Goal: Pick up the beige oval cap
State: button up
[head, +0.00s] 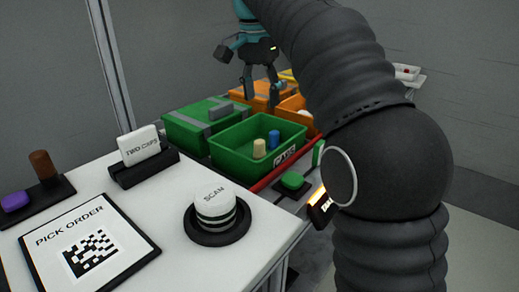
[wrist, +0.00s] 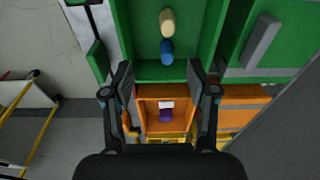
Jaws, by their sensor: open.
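The beige oval cap (head: 259,148) stands in the green bin (head: 232,157) labelled CAPS, next to a blue cap (head: 274,138). In the wrist view the beige cap (wrist: 167,22) is near the top edge, with the blue cap (wrist: 167,52) just below it. My gripper (head: 250,80) is above the bins, higher than the caps and apart from them. In the wrist view my gripper (wrist: 160,72) has its fingers spread wide with nothing between them.
A lidded green bin (head: 198,124) and orange bins (head: 270,96) stand beside and behind the CAPS bin. A white table (head: 165,205) in front bears a SCAN button (head: 214,205), a card (head: 139,146) and a PICK ORDER sheet (head: 125,250). A purple object (wrist: 166,115) sits in an orange bin.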

aim_at(259, 141)
jog(key=f, duration=0.5)
jog(key=w+f, duration=0.1)
jog(key=f, duration=0.2)
jog(key=shift+w+f+b, duration=0.1)
jog(key=shift+f+b, duration=0.05)
jog(key=shift+b, duration=0.25)
jog(key=shift+w+a+f+b, duration=0.1)
jog(key=shift+w+f+b, duration=0.1)
jog(key=shift+f, duration=1.15)
jog(key=shift+w+a+f+b, duration=0.1)
jog(key=shift+f+b, duration=0.1)
jog(key=shift+f, duration=1.1)
jog(key=c, duration=1)
